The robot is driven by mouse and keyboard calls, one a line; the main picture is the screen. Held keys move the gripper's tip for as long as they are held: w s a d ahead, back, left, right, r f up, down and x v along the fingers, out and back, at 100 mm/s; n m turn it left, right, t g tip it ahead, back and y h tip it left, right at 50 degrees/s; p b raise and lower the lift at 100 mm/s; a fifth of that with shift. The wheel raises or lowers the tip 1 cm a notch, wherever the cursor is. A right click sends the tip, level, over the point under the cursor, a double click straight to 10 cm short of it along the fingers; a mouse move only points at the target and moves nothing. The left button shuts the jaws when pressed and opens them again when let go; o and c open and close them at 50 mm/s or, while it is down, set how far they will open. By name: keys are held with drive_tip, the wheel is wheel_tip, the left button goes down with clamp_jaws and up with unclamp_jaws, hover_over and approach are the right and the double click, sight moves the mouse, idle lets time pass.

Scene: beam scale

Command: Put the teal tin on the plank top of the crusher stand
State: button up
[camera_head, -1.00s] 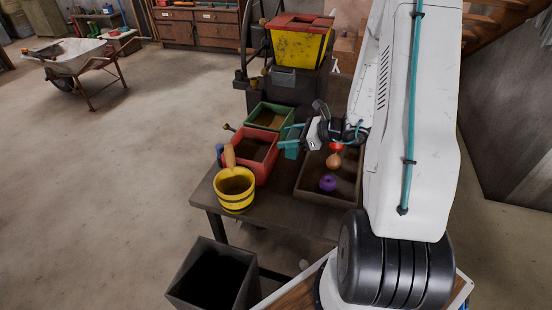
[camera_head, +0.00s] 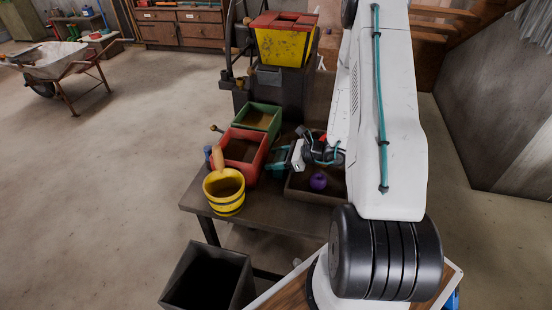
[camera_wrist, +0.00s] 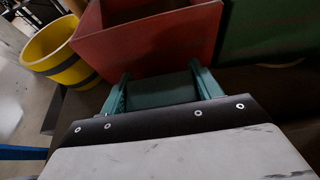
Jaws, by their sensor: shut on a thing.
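The teal tin (camera_wrist: 160,92) sits between the two teal fingers of my gripper (camera_wrist: 162,88) in the wrist view. My gripper is shut on it. In the head view my gripper (camera_head: 281,158) is over the bench, just right of the red bin, and the tin is hard to tell from the teal fingers. A dark stand (camera_head: 272,98) at the back of the bench carries a yellow box with a red slatted top (camera_head: 290,20); this looks like the crusher stand. Its top surface shows no tin.
A red bin (camera_head: 258,166) and a green bin (camera_head: 276,111) stand on the bench close to my gripper. A yellow bucket (camera_head: 224,204) is at the front left. A brown tray (camera_head: 310,194) with a purple object (camera_head: 318,181) lies to the right. A dark bin (camera_head: 250,292) stands on the floor.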

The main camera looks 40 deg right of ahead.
drive_tip(key=shift+f, duration=0.1)
drive_tip(key=o, duration=1)
